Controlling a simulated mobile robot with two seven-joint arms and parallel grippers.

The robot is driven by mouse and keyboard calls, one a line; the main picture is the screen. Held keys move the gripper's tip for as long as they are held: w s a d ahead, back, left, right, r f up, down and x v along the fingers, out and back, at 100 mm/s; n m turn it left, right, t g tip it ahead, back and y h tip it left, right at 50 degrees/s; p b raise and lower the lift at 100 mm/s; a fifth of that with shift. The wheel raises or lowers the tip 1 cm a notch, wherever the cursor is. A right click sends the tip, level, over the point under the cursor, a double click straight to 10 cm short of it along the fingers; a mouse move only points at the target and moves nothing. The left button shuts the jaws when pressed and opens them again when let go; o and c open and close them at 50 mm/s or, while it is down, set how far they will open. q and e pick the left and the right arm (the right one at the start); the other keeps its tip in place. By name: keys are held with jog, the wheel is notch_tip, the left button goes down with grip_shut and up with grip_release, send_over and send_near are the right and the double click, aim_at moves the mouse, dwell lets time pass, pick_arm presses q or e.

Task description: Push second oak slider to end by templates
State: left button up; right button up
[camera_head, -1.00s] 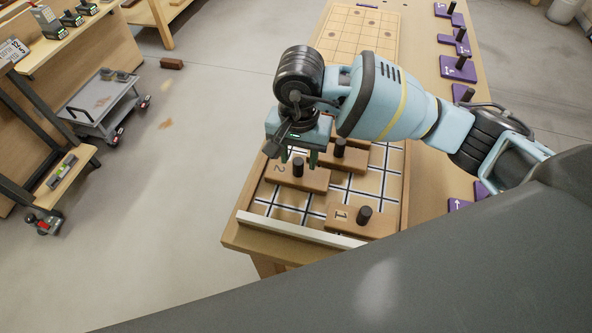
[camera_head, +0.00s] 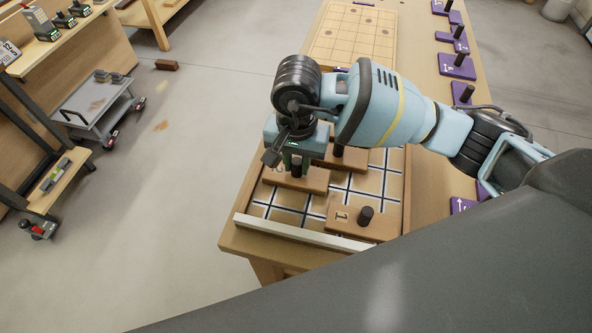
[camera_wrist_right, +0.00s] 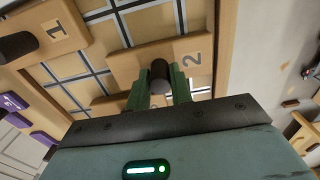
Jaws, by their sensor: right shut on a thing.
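The second oak slider (camera_head: 305,182), a wooden block marked 2, lies on the gridded board (camera_head: 283,208). It also shows in the right wrist view (camera_wrist_right: 126,66). Its dark upright peg (camera_wrist_right: 160,76) stands between the green fingers of my right gripper (camera_head: 296,166), which is shut on it from above. The fingers and wrist cover part of the block in the head view. The slider marked 1 (camera_head: 345,221) sits nearer the board's front rail. Another slider (camera_head: 350,160) sits behind, partly hidden by my wrist. My left gripper is out of view.
A pale rail (camera_head: 290,232) edges the board's front. Several purple plates with dark pegs (camera_head: 457,66) line the bench's right side. A second gridded panel (camera_head: 352,38) lies at the far end. Bare grid squares lie between slider 2 and the rail.

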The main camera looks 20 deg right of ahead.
aim_at(323, 179)
jog(key=shift+s+d, duration=0.4)
jog(key=shift+d, duration=0.2)
jog(key=shift+s+d, duration=0.35)
jog(key=shift+d, duration=0.2)
jog(key=shift+s+d+p, duration=0.2)
jog(key=shift+s+d, duration=0.25)
jog(key=shift+d, duration=0.2)
jog(key=shift+s+d+p, duration=0.2)
jog(key=shift+s+d, duration=0.2)
jog(key=shift+d, duration=0.2)
jog(key=shift+s+d, duration=0.4)
jog(key=shift+d, duration=0.2)
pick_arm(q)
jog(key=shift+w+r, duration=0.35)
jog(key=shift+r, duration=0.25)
pick_arm(e)
jog(key=shift+s+d, duration=0.25)
jog(key=shift+d, duration=0.1)
